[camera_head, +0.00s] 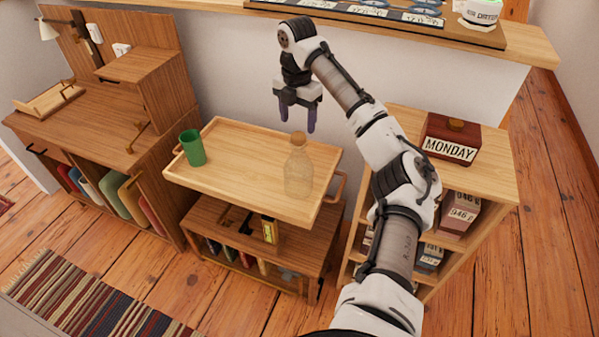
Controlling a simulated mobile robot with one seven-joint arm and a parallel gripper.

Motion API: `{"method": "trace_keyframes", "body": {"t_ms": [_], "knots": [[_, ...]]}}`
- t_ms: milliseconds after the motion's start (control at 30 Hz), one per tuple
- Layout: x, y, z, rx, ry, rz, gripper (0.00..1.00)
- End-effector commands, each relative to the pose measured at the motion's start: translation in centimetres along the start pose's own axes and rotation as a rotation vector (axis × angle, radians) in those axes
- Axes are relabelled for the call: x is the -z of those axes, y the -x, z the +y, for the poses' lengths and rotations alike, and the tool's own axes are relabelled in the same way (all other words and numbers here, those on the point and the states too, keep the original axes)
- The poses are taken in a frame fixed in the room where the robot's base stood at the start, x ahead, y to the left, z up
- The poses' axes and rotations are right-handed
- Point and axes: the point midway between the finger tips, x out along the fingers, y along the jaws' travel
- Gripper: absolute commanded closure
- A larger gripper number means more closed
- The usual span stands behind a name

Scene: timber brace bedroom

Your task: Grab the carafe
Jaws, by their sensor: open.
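A clear glass carafe (299,172) stands upright near the right end of a light wooden tray top (240,150). It is see-through, so its outline is faint. My gripper (297,126) is above the tray's back edge, pointing down, with its two dark purple fingers apart and nothing between them. In the picture the fingertips appear just above the carafe's mouth, slightly behind it; I cannot tell the exact gap.
A green cup (192,148) stands at the tray's left end. A desk (95,120) is on the left. A shelf (485,182) with a MONDAY block (451,139) stands at the right. A ledge (400,32) runs behind. The tray's middle is clear.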

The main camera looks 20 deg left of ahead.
Motion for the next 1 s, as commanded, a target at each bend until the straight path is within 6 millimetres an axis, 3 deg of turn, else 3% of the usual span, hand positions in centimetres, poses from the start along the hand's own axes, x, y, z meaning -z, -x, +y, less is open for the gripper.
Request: {"method": "trace_keyframes", "body": {"t_ms": [200,433,700,1000], "knots": [[0.0,-3.5,0.0,-0.001,-0.002,-0.001,0.35],[0.0,-5.1,-0.1,-0.001,-0.002,-0.002,0.35],[0.1,-8.9,-0.3,-0.002,-0.002,-0.002,0.35],[0.1,-9.5,-0.2,-0.003,-0.002,-0.002,0.35]]}}
